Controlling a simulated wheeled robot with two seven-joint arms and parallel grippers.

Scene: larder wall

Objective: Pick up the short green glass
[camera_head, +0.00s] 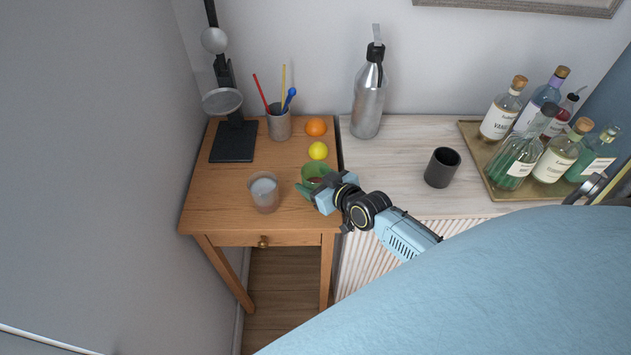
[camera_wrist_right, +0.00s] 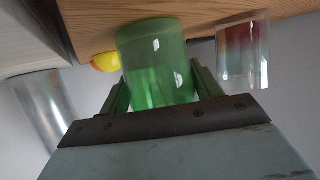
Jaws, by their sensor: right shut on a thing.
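The short green glass (camera_head: 318,169) stands at the right side of the small wooden table (camera_head: 217,204), partly hidden by my right gripper. My right gripper (camera_head: 313,187) reaches in from the right and is shut on the glass. In the right wrist view the green glass (camera_wrist_right: 157,66) sits between the two green fingers of my right gripper (camera_wrist_right: 162,88). I cannot tell whether the glass touches the tabletop. My left gripper does not show.
A clear glass (camera_head: 264,192) stands left of the green one. A lemon (camera_head: 318,150), an orange (camera_head: 316,127), a pencil cup (camera_head: 279,124) and a black stand (camera_head: 233,141) are behind. On the pale counter are a steel bottle (camera_head: 369,98), a dark cup (camera_head: 441,167) and a bottle tray (camera_head: 470,133).

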